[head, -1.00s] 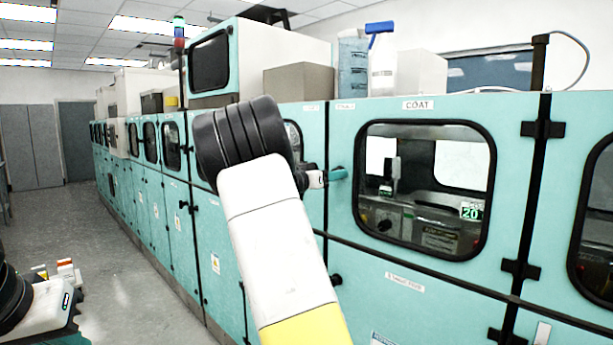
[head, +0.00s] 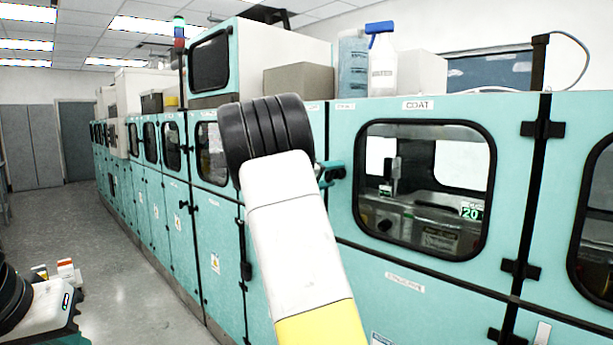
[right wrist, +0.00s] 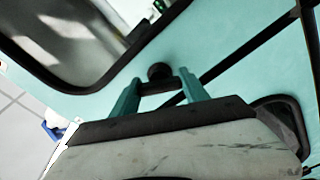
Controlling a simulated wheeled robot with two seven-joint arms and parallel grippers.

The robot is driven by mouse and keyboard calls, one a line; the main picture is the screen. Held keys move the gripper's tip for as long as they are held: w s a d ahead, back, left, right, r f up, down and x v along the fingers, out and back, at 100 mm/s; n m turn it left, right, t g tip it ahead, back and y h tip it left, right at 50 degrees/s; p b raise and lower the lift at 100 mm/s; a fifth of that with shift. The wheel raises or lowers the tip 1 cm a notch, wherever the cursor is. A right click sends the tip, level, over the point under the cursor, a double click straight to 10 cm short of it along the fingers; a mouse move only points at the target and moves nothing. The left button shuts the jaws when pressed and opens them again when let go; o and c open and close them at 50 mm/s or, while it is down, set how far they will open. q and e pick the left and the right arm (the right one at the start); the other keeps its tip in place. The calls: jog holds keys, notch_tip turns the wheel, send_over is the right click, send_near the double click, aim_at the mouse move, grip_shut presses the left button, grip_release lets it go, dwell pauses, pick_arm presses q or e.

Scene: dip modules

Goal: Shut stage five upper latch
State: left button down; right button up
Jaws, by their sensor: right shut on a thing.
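The upper latch (head: 340,173) is a small black knob at the left edge of the teal door marked COAT (head: 417,105). It also shows as a dark round knob in the right wrist view (right wrist: 159,71). My right gripper (head: 328,170) is at this latch, its teal fingers on either side of the black part in the right wrist view (right wrist: 160,84). It is shut on the latch. The handle's exact angle is hard to tell, as the fingers and arm partly hide it.
The COAT door has a large dark-framed window (head: 425,190). Black hinges (head: 542,129) line the door's right edge. A spray bottle (head: 382,60) and boxes (head: 298,79) stand on top of the machine.

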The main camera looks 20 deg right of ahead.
jog(key=n, duration=0.5)
jog(key=shift+n, duration=0.3)
dwell(0.4)
jog(key=o, duration=1.4)
jog(key=v, duration=0.8)
jog(key=shift+d, duration=0.1)
